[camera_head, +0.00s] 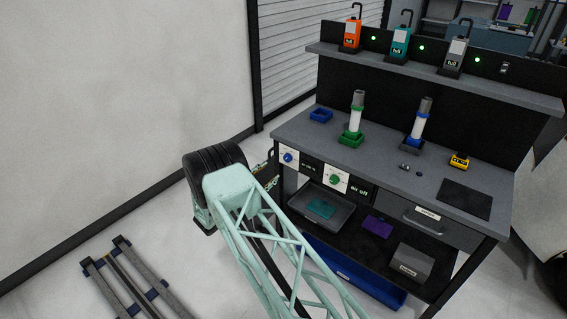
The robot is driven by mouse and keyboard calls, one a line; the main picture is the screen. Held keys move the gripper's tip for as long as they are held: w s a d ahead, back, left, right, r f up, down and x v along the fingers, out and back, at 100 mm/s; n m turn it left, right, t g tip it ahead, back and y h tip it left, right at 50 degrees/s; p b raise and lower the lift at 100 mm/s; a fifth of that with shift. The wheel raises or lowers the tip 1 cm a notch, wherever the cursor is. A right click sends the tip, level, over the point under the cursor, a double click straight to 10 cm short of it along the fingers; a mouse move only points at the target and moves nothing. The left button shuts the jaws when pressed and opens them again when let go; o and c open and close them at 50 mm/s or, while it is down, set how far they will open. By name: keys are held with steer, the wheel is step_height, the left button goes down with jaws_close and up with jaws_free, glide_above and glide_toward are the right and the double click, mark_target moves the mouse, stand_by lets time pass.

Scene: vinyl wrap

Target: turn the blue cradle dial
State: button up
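A blue dial (288,157) sits on a white panel at the left end of the bench's front. A green dial (335,180) sits on another white panel to its right. A white cylinder with a grey top stands upright in a blue cradle (411,145) on the bench top. A similar cylinder stands in a green cradle (350,138). My gripper (268,166) shows only as a dark part behind my arm's pale green end, just left of the blue dial's panel. Its fingers are mostly hidden, and I cannot tell whether it touches anything.
The bench top (385,162) also holds an empty blue tray (321,116) and a yellow device (459,161). A grey tray (312,208) lies below the dials. A rail frame (125,275) lies on the floor, left.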

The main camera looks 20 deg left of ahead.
mark_target(286, 160)
steer(key=b+x, duration=0.1)
steer(key=x, duration=1)
steer(key=shift+w, duration=0.15)
steer(key=shift+c, duration=0.7)
steer(key=c, duration=0.7)
